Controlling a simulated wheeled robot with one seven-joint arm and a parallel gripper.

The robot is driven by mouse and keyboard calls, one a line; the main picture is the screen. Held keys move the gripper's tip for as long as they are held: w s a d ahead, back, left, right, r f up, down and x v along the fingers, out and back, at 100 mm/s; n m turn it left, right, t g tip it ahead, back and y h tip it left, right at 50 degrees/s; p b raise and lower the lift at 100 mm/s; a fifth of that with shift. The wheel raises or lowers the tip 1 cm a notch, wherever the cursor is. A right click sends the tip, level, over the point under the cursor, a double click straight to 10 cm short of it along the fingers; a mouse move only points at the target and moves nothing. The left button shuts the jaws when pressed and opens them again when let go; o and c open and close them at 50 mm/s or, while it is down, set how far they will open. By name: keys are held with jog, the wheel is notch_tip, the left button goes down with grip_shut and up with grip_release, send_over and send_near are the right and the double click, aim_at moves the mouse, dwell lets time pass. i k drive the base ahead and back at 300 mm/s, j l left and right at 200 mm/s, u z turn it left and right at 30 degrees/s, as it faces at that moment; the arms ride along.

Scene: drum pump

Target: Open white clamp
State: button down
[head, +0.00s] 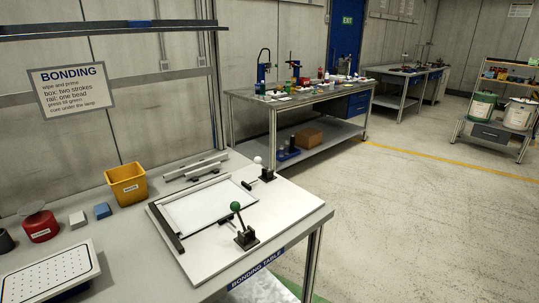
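The white clamp (266,174) stands at the back right of the white board (286,208) on the bonding table. It has a small white ball knob (258,160) on top of its black body. A dark arm reaches from it towards the light panel (200,205); whether it presses on the panel is too small to tell. A second clamp with a green ball knob (236,206) stands nearer the front, its handle upright and its black base on the board. My gripper is not in view.
A yellow bin (127,184), a red tin (40,227) and small grey and blue blocks stand left of the board. A dotted white plate (47,273) lies at the front left. Metal bars (195,166) lie behind. Open floor (430,220) is at the right.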

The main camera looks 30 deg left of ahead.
aim_at(258, 161)
jog(key=i+l+u, duration=0.1)
jog(key=i+u, duration=0.35)
jog(key=i+l+u, duration=0.45)
jog(key=i, duration=0.15)
jog(key=i+l+u, duration=0.35)
jog(key=u, duration=0.15)
jog(key=i+l+u, duration=0.45)
jog(key=l, duration=0.25)
